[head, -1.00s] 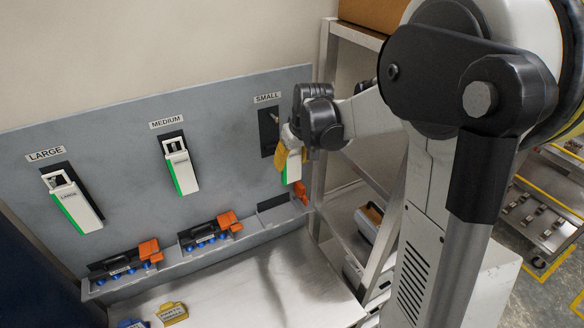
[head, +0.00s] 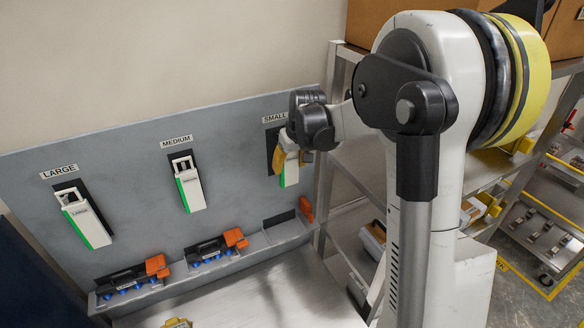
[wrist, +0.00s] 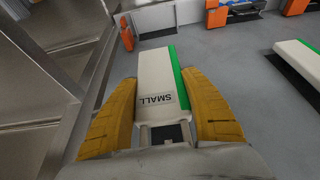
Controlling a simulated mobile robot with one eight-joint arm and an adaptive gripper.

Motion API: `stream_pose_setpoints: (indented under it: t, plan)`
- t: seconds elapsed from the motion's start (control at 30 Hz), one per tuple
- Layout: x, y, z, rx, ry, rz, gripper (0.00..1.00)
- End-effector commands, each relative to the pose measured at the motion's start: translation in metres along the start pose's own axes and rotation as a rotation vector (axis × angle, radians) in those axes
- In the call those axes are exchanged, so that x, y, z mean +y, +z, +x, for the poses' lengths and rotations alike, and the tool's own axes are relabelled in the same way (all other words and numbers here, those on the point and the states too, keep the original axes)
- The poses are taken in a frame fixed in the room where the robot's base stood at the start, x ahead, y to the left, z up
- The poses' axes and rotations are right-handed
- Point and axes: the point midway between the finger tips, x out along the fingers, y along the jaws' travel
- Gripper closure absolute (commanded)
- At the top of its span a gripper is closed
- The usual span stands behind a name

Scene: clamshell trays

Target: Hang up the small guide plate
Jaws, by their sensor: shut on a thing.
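The small guide plate (wrist: 160,75) is white with a green edge and a SMALL label. In the wrist view it sits between the yellow fingers of my gripper (wrist: 165,115), which is shut on it. In the head view the plate (head: 290,174) hangs down from my gripper (head: 286,150), in front of the dark recess (head: 271,148) under the SMALL sign (head: 275,118). The gripper covers the plate's top there. Whether the plate touches a hook cannot be seen.
The large plate (head: 86,222) and medium plate (head: 189,188) hang on the grey board (head: 135,195) to the left. Below them, a ledge holds black fixtures with orange blocks (head: 158,266). A metal shelf rack (head: 328,150) stands close on the right.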

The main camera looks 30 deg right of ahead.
Motion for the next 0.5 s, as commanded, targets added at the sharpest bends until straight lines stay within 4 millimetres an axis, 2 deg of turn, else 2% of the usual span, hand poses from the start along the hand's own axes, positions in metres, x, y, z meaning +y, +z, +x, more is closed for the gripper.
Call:
stream_pose_setpoints:
  t: [0.5]
  plan:
    - [0.0,-0.031,0.015,0.0,0.0,-0.001,0.86]
